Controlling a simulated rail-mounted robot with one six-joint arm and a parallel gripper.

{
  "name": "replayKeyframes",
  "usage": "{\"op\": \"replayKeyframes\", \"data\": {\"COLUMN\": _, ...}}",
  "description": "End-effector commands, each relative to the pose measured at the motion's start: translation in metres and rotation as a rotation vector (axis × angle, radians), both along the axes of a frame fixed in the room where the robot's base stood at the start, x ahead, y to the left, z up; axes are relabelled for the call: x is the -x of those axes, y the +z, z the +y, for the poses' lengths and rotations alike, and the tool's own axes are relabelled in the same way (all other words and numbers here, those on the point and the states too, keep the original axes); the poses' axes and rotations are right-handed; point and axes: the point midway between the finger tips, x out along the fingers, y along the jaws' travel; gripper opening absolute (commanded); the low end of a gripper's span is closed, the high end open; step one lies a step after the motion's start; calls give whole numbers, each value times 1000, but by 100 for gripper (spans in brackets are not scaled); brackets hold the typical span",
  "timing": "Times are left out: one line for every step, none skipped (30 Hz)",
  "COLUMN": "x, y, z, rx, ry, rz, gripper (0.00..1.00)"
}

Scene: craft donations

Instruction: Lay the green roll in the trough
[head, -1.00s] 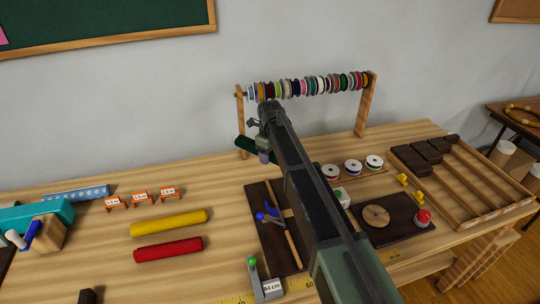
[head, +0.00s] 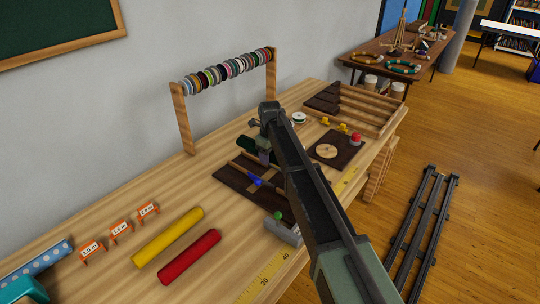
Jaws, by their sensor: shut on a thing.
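The dark green roll (head: 245,143) is partly hidden behind my arm; its left end shows. My gripper (head: 264,157) is shut on it, seen mostly from behind, its fingers largely covered by the arm. They are at the far side of a dark brown board (head: 229,179) with thin wooden rods and a blue-handled part (head: 255,180). This board may be the trough, but I cannot tell for sure. Whether the roll touches it is unclear.
A yellow roll (head: 168,237) and red roll (head: 190,257) lie left of the board. Small orange length signs (head: 121,232) stand behind them. A spool rack (head: 184,118) stands at the back. A compartmented wooden tray (head: 382,129) is at the right.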

Motion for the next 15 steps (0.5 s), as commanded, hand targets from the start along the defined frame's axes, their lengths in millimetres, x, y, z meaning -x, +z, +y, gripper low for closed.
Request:
{"op": "replayKeyframes", "data": {"x": 0, "y": 0, "z": 0, "rx": 0, "ry": -4, "rz": 0, "gripper": 29}}
{"op": "replayKeyframes", "data": {"x": 0, "y": 0, "z": 0, "rx": 0, "ry": -6, "rz": 0, "gripper": 29}}
{"op": "replayKeyframes", "data": {"x": 0, "y": -1, "z": 0, "rx": 0, "ry": -6, "rz": 0, "gripper": 29}}
{"op": "replayKeyframes", "data": {"x": 0, "y": -2, "z": 0, "rx": 0, "ry": -6, "rz": 0, "gripper": 29}}
{"op": "replayKeyframes", "data": {"x": 0, "y": -3, "z": 0, "rx": 0, "ry": -6, "rz": 0, "gripper": 29}}
{"op": "replayKeyframes", "data": {"x": 0, "y": -5, "z": 0, "rx": 0, "ry": -6, "rz": 0, "gripper": 29}}
{"op": "replayKeyframes", "data": {"x": 0, "y": -7, "z": 0, "rx": 0, "ry": -6, "rz": 0, "gripper": 29}}
{"op": "replayKeyframes", "data": {"x": 0, "y": -9, "z": 0, "rx": 0, "ry": -6, "rz": 0, "gripper": 29}}
{"op": "replayKeyframes", "data": {"x": 0, "y": -13, "z": 0, "rx": 0, "ry": -6, "rz": 0, "gripper": 29}}
{"op": "replayKeyframes", "data": {"x": 0, "y": -16, "z": 0, "rx": 0, "ry": -6, "rz": 0, "gripper": 29}}
{"op": "replayKeyframes", "data": {"x": 0, "y": -19, "z": 0, "rx": 0, "ry": -5, "rz": 0, "gripper": 29}}
{"op": "replayKeyframes", "data": {"x": 0, "y": -24, "z": 0, "rx": 0, "ry": -5, "rz": 0, "gripper": 29}}
{"op": "replayKeyframes", "data": {"x": 0, "y": -27, "z": 0, "rx": 0, "ry": -5, "rz": 0, "gripper": 29}}
{"op": "replayKeyframes", "data": {"x": 0, "y": -31, "z": 0, "rx": 0, "ry": -5, "rz": 0, "gripper": 29}}
{"op": "replayKeyframes", "data": {"x": 0, "y": -36, "z": 0, "rx": 0, "ry": -5, "rz": 0, "gripper": 29}}
